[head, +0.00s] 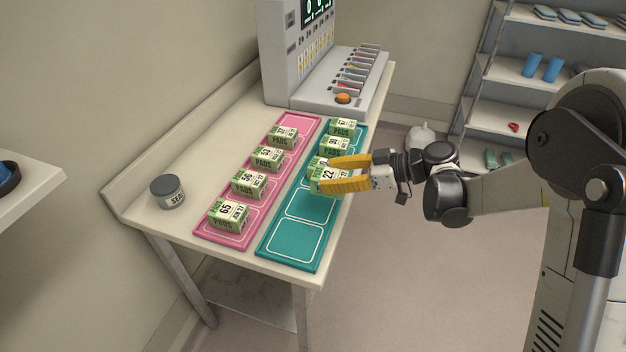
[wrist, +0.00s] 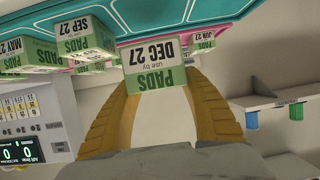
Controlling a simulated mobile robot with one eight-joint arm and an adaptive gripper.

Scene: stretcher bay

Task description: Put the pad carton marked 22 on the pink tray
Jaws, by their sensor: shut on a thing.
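The pad carton marked 22 (head: 328,175), green and white, is at the middle of the teal tray (head: 291,241). My gripper (head: 348,173) has its yellow fingers on either side of it and is shut on it. In the wrist view the carton (wrist: 155,62) sits between the fingertips, its face reading DEC 27. I cannot tell whether it is resting on the tray or slightly raised. The pink tray (head: 229,241) lies left of the teal one and bears a row of several cartons, the nearest marked 65 (head: 229,216). Its far-end space (head: 296,122) looks empty.
Two more cartons (head: 335,146) stand on the teal tray beyond my gripper; its two near spaces are empty. A grey jar (head: 167,191) stands at the table's left. A grey machine (head: 297,60) stands at the back. Shelves (head: 530,70) are at the right.

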